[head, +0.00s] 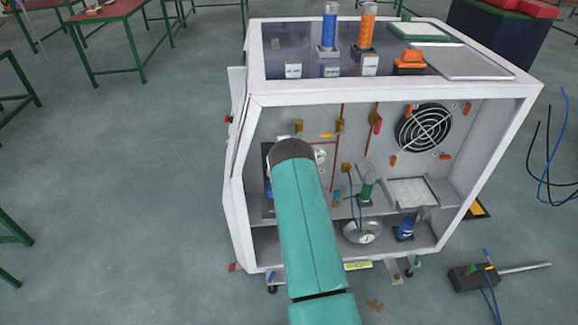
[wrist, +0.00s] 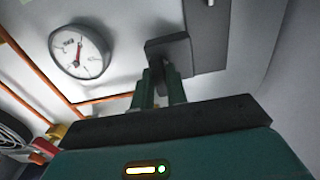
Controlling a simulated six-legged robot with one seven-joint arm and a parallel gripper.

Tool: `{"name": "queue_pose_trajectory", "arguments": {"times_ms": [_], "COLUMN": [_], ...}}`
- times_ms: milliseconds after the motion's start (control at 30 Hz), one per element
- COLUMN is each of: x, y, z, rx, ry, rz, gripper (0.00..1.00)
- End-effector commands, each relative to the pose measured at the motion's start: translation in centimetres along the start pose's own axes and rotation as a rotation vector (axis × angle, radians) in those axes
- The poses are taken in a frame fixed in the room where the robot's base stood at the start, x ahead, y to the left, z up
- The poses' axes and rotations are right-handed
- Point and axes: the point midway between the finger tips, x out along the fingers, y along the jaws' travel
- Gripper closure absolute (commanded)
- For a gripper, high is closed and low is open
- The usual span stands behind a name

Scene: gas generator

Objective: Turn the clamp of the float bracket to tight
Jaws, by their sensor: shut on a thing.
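The float bracket shows in the wrist view as a dark grey block (wrist: 168,48) beside a taller dark grey panel (wrist: 206,40). My gripper (wrist: 160,78) reaches up to the block's lower side, its two green fingers close together on a small dark part there, which I take for the clamp. The fingers hide most of the clamp, so how far it is turned cannot be told. In the head view my teal arm reaches into the left part of the white cabinet (head: 384,92) and hides the gripper and clamp.
A round gauge with a red needle (wrist: 80,51) and copper pipes (wrist: 28,62) are left of the fingers. A fan (head: 423,128), a red-handled valve (head: 377,124) and a green-topped fitting (head: 367,188) are inside the cabinet, right of my arm.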

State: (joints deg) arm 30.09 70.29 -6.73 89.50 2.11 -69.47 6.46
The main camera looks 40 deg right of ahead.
Motion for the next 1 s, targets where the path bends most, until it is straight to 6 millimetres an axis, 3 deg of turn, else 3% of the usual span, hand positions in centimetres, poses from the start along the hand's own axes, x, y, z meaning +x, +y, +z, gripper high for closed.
{"name": "queue_pose_trajectory", "arguments": {"times_ms": [133,167,267,667,767,1000], "x": [0.0,0.0,0.0,-0.6,-1.9,-7.1], "y": [0.0,0.0,0.0,0.0,0.0,0.0], "z": [0.0,0.0,0.0,0.0,0.0,0.1], "rx": [0.002,0.002,0.001,0.0,0.0,0.001], "ry": [-0.001,-0.001,-0.001,0.0,-0.002,-0.004], "rz": [0.0,0.0,0.0,0.0,0.0,0.001], "gripper": [1.0,0.84,0.64,0.64,0.64,0.64]}}
